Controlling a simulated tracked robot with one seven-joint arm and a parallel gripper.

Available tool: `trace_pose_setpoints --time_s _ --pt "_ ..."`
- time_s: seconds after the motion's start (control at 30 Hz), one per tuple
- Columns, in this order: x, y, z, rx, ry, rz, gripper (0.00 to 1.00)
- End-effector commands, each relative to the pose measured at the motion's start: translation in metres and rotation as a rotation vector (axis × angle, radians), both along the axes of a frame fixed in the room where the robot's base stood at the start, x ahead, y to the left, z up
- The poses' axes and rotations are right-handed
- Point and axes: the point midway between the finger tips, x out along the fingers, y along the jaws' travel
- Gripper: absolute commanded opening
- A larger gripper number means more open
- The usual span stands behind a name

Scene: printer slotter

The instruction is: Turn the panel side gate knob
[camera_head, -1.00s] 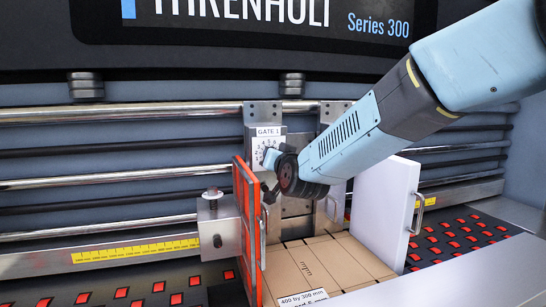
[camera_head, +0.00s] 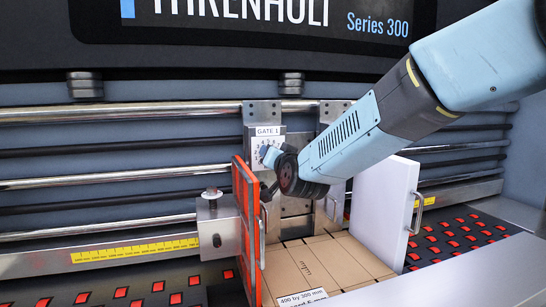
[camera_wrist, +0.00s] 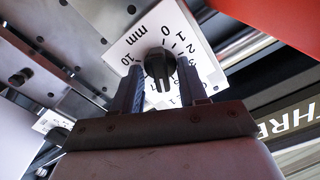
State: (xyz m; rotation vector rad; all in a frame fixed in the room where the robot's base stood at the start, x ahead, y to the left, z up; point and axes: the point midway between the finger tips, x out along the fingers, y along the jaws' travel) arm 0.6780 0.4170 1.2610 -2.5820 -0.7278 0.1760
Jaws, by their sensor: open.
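The black gate knob (camera_wrist: 160,66) sits at the centre of a white dial plate (camera_wrist: 125,50) marked in mm. In the wrist view my gripper (camera_wrist: 160,82) is open, with one dark finger on each side of the knob's lower part; I cannot tell whether they touch it. In the head view my gripper (camera_head: 268,156) is in front of the dial plate (camera_head: 258,145) under the GATE 1 label (camera_head: 268,131), and the knob is hidden there.
An orange-red framed panel (camera_head: 247,225) stands just below and left of my gripper. A white panel (camera_head: 385,205) stands to the right. Flat cardboard (camera_head: 325,262) lies between them. Metal rails (camera_head: 110,183) run behind.

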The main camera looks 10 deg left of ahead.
Motion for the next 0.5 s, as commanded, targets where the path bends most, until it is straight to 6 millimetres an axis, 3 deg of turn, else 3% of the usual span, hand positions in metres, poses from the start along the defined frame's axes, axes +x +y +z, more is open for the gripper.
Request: trace_pose_setpoints --time_s 0.23,0.5 --pt "-0.011 -0.007 0.0 0.0 0.0 0.0 0.43" --pt "-0.049 -0.03 0.0 0.0 -0.001 0.0 0.43"
